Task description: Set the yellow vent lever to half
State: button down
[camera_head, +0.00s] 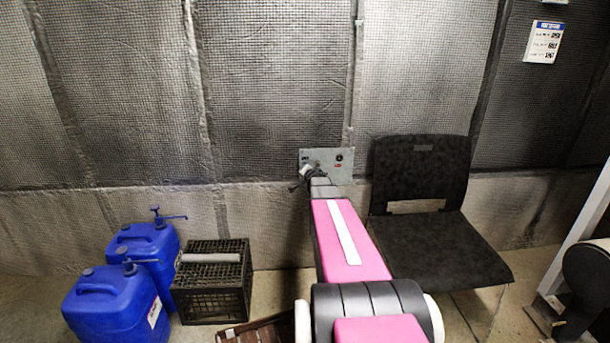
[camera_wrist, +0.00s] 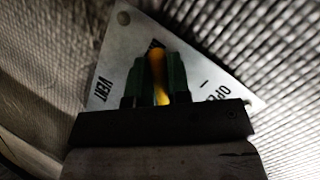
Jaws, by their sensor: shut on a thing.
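The yellow vent lever (camera_wrist: 157,70) shows in the wrist view between the two dark green fingers of my gripper (camera_wrist: 155,80). The fingers are shut on it. The lever stands on a pale plate (camera_wrist: 122,45) with "VENT" printed at the left and part of "OPEN" at the right. The fingers and gripper body hide the lower plate and much of the lever, so its exact setting is hard to read. In the head view my gripper (camera_head: 307,173) is at the left part of the grey wall panel (camera_head: 327,157). The lever cannot be made out there.
The panel has a dark round knob (camera_head: 339,157) and a small red part to the right. A black chair (camera_head: 425,185) stands right of my arm. Blue jugs (camera_head: 117,305) and a black crate (camera_head: 212,290) stand at the left. A sign (camera_head: 543,41) hangs upper right.

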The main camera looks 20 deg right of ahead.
jog(key=shift+d+f+n, duration=0.15)
jog(key=shift+f+n, duration=0.05)
jog(key=shift+n, duration=0.1)
dwell(0.4)
jog(key=c, duration=1.1)
grip_release()
jog(key=v, duration=1.1)
